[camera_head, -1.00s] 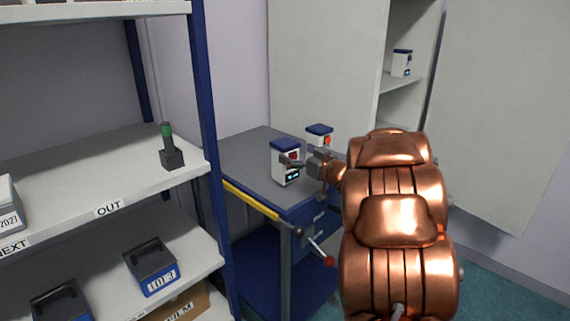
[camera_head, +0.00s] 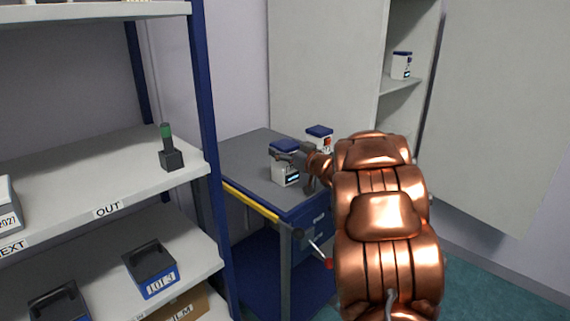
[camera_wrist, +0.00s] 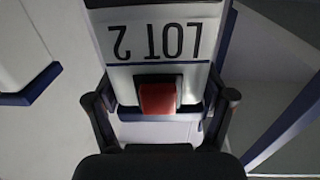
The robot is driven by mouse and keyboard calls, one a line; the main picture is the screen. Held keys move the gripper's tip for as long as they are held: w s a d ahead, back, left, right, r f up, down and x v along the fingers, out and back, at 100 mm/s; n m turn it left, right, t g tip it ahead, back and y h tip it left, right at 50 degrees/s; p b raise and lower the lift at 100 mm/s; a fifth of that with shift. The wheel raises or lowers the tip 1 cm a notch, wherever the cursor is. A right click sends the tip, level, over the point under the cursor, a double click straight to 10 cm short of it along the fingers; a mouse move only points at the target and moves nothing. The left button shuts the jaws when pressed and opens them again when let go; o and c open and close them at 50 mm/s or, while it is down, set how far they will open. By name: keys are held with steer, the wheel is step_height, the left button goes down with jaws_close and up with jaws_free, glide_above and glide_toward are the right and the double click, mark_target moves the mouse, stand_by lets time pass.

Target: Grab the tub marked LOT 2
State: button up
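The tub marked LOT 2 (camera_head: 283,174) is a white box with a blue lid, standing upright on the grey top of the blue cabinet. In the wrist view its face (camera_wrist: 160,72) shows LOT 2 upside down, with a red patch (camera_wrist: 158,98) in the middle. My gripper (camera_wrist: 163,98) has one finger on each side of the tub. Whether either touches the tub is hard to tell. In the head view my gripper reaches the tub from the right, partly hidden by my arm.
A second blue-lidded tub (camera_head: 319,132) stands close behind, and a third (camera_head: 402,65) sits on a cupboard shelf. The cabinet top (camera_head: 240,150) is clear to the left. A yellow bar (camera_head: 250,202) runs along its front edge. A rack post (camera_head: 207,110) stands at left.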

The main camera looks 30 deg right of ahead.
steer(key=c, duration=0.9)
steer(key=shift+r, duration=0.1)
